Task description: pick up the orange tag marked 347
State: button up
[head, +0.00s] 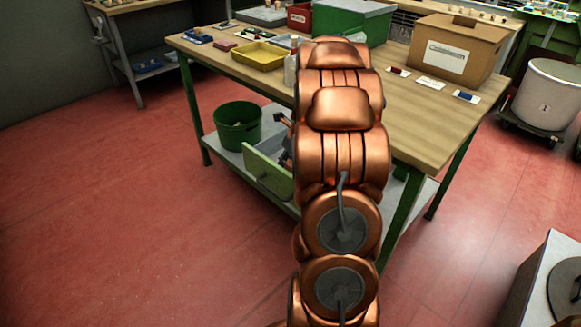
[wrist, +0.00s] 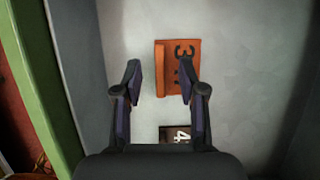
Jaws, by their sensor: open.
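In the wrist view, an orange tag (wrist: 168,68) lies flat on a pale grey surface. The left finger is left of the tag, and the right finger overlaps the tag's right part in the picture. I cannot tell how far above the tag the fingers are. In the head view my copper arm blocks the area, and neither the tag nor the gripper shows.
A dark brown tag with a white "4" (wrist: 178,134) lies nearer, partly hidden by my gripper. A green edge (wrist: 38,80) and grey wall run along the left. In the head view, a workbench (head: 425,130) holds a cardboard box (head: 457,50) and yellow tray (head: 259,56).

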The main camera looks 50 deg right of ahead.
jog(key=shift+w+f, duration=0.25)
jog(key=shift+f, duration=0.45)
grip_shut()
jog(key=shift+r, duration=0.1)
